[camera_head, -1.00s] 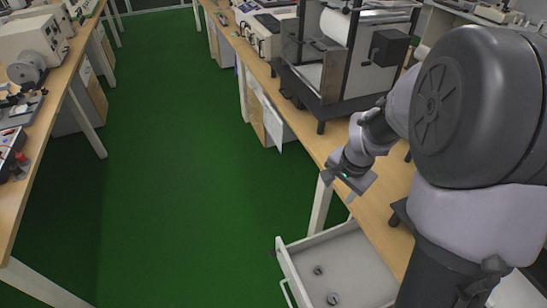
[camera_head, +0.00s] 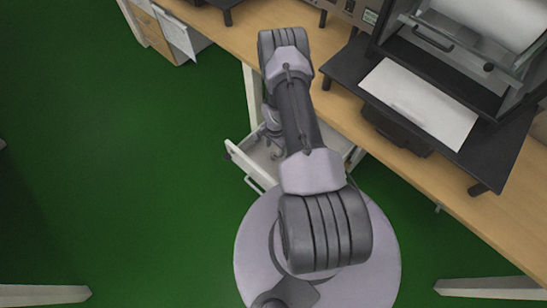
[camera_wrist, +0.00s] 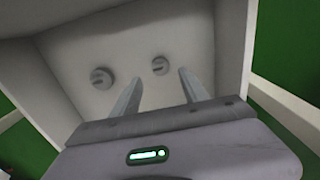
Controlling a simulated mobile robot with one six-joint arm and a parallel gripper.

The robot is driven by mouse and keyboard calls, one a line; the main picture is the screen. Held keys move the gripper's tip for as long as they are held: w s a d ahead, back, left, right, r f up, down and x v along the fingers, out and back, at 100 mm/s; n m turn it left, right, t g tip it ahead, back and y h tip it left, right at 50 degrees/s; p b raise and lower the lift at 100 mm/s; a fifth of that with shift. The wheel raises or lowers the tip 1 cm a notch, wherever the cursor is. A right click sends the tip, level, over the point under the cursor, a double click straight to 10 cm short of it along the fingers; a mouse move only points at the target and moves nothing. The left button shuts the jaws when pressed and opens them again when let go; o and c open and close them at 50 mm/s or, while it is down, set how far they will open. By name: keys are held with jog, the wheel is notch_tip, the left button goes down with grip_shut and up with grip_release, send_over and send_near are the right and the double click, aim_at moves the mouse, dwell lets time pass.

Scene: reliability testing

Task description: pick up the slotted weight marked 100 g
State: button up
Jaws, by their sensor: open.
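Two small grey round weights lie on the floor of an open drawer. In the wrist view, one weight (camera_wrist: 102,78) is on the left and the other weight (camera_wrist: 160,66) is further right. Their markings are too small to read, so I cannot tell which is 100 g. My gripper (camera_wrist: 160,76) is open and empty, its two fingers pointing into the drawer. The right weight appears between the fingertips in the picture, beyond them; the left one is outside the left finger. In the head view my arm largely hides the drawer's inside, and I cannot make out the weights.
The drawer (camera_head: 238,164) is pulled out beneath the wooden bench (camera_head: 345,118), its walls standing around my gripper. A black-framed machine (camera_head: 350,65) with a white sheet stands on the bench. Green floor is clear to the left.

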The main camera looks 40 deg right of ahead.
aim_at(274, 153)
jog(key=f+b, duration=0.1)
jog(key=f, duration=0.1)
jog(key=f+b, duration=0.1)
jog(key=f, duration=0.2)
jog(key=shift+w+a+f+b, duration=0.1)
jog(key=shift+a+f+b, duration=0.1)
jog(key=shift+b, duration=0.15)
jog(key=shift+r, duration=0.15)
grip_shut()
